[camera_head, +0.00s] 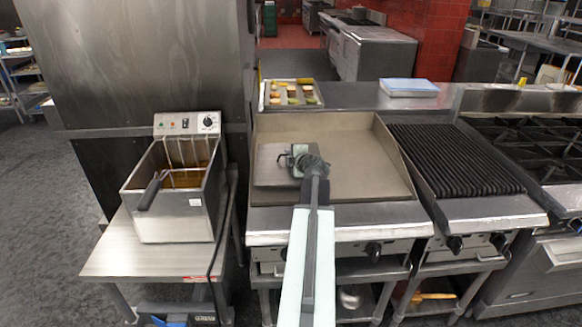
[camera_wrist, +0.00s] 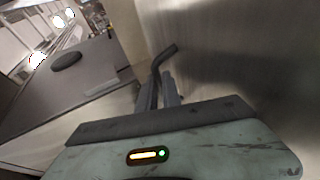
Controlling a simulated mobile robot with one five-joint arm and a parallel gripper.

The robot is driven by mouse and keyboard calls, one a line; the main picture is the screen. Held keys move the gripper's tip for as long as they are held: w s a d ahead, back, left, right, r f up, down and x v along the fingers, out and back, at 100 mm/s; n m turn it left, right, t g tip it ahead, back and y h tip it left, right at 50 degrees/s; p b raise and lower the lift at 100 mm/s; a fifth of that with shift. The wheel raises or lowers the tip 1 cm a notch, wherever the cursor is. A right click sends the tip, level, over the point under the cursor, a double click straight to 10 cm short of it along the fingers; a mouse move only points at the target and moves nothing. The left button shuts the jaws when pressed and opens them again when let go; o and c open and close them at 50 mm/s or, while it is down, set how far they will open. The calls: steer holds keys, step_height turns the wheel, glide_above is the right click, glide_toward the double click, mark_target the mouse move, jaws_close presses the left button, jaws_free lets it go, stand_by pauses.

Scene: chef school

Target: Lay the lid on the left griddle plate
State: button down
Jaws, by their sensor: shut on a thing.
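The flat griddle plate (camera_head: 365,160) is a wide steel surface left of the ribbed grill. The lid (camera_head: 272,170) is a grey, flat, squarish sheet over the left part of the griddle plate. It looks roughly level, but I cannot tell whether it touches the plate. My gripper (camera_head: 292,157) is over the lid's right part, shut on its handle. In the wrist view my gripper (camera_wrist: 163,88) has its fingers close together at a dark bent handle (camera_wrist: 164,60). My gripper and arm hide part of the lid's right side.
A fryer (camera_head: 180,190) with a basket stands on a steel table to the left. Behind the griddle are a tray of food pieces (camera_head: 290,104) and a blue-topped container (camera_head: 409,86). The ribbed grill (camera_head: 455,160) is on the right. The griddle's right part is bare.

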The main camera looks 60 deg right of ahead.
step_height(320, 180, down, 4)
steer(key=b, duration=0.2)
steer(key=shift+r+b, duration=0.25)
steer(key=shift+b, duration=0.05)
steer(key=shift+r, duration=0.2)
steer(key=shift+f, duration=0.15)
steer(key=c, duration=1.5)
jaws_free()
